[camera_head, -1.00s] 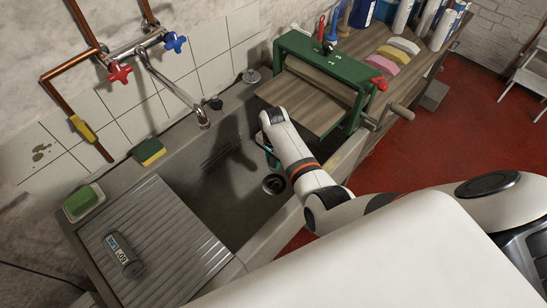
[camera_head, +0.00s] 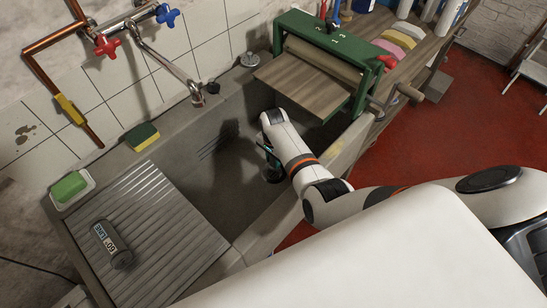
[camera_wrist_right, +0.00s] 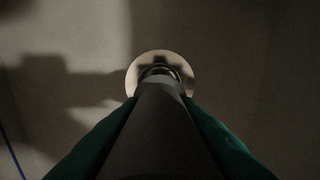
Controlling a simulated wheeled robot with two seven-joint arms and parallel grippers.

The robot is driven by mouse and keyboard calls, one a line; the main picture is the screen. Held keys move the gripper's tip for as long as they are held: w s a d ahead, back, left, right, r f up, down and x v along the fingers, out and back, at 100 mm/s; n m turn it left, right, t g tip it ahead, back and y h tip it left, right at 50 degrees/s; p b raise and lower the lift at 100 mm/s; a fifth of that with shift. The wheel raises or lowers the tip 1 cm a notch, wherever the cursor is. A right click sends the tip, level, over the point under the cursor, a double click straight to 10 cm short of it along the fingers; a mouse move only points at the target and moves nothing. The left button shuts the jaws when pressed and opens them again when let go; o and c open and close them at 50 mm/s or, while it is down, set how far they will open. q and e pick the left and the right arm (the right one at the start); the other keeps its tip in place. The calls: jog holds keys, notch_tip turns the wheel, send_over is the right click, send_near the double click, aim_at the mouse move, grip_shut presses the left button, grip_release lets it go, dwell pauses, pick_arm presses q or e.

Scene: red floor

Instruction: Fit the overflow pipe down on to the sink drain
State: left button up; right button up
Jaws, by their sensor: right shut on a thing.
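The sink (camera_head: 215,160) is a deep grey basin with its drain (camera_head: 272,175) on the floor near the front wall. My right gripper (camera_head: 267,152) reaches down into the basin above the drain. In the wrist view, its teal fingers are shut on the grey overflow pipe (camera_wrist_right: 160,130), which points away from the camera. The far end of the pipe overlaps the pale round drain ring (camera_wrist_right: 160,56). I cannot tell whether it touches or sits in the drain. In the head view the pipe is mostly hidden by the gripper and arm. My left gripper is not in view.
A green-framed mangle (camera_head: 330,45) with a wooden board stands over the right of the basin. A tap (camera_head: 196,92) overhangs the back. A ridged drainboard (camera_head: 165,235) holds a dark cylinder (camera_head: 112,243). A sponge (camera_head: 142,136) and soap dish (camera_head: 72,188) lie along the rim.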

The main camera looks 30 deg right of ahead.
jog(key=shift+f+b, duration=1.35)
jog(key=shift+f, duration=0.6)
jog(key=shift+f+b, duration=0.8)
jog(key=shift+f, duration=0.3)
jog(key=o, duration=1)
jog(key=shift+o, duration=0.2)
jog(key=shift+r, duration=0.1)
notch_tip(320, 180, up, 17)
jog(key=p, duration=1.7)
jog(key=shift+p, duration=0.3)
jog(key=shift+r+p, duration=0.45)
jog(key=shift+r, duration=1.95)
